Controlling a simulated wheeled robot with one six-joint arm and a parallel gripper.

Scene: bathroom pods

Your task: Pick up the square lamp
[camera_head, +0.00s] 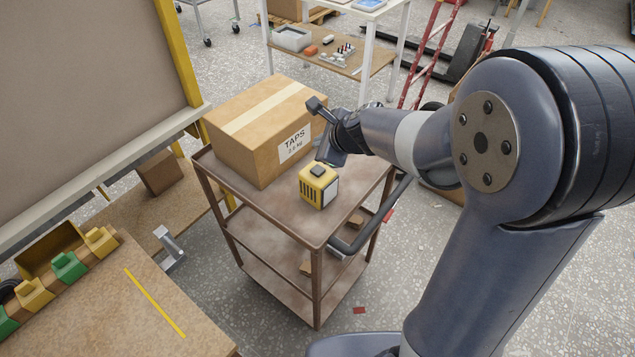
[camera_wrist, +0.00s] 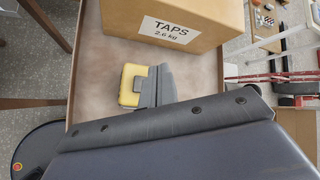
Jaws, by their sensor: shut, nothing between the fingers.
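The square lamp (camera_head: 318,186) is a small yellow box with a pale front panel, dark slots on one side and a dark piece on top. It stands upright on the top shelf of a brown cart (camera_head: 270,205), near the shelf's front corner. My gripper (camera_head: 328,156) is shut and empty, just behind and above the lamp in the head view. In the wrist view the grey fingers (camera_wrist: 153,88) overlap the right side of the lamp (camera_wrist: 131,84) and hide part of it. I cannot tell whether they touch it.
A large cardboard box (camera_head: 262,125) labelled TAPS stands on the same shelf, close behind the lamp and gripper. The cart's dark handle (camera_head: 375,225) is at the right. A workbench with yellow and green blocks (camera_head: 68,266) is at the lower left. Open floor lies right of the cart.

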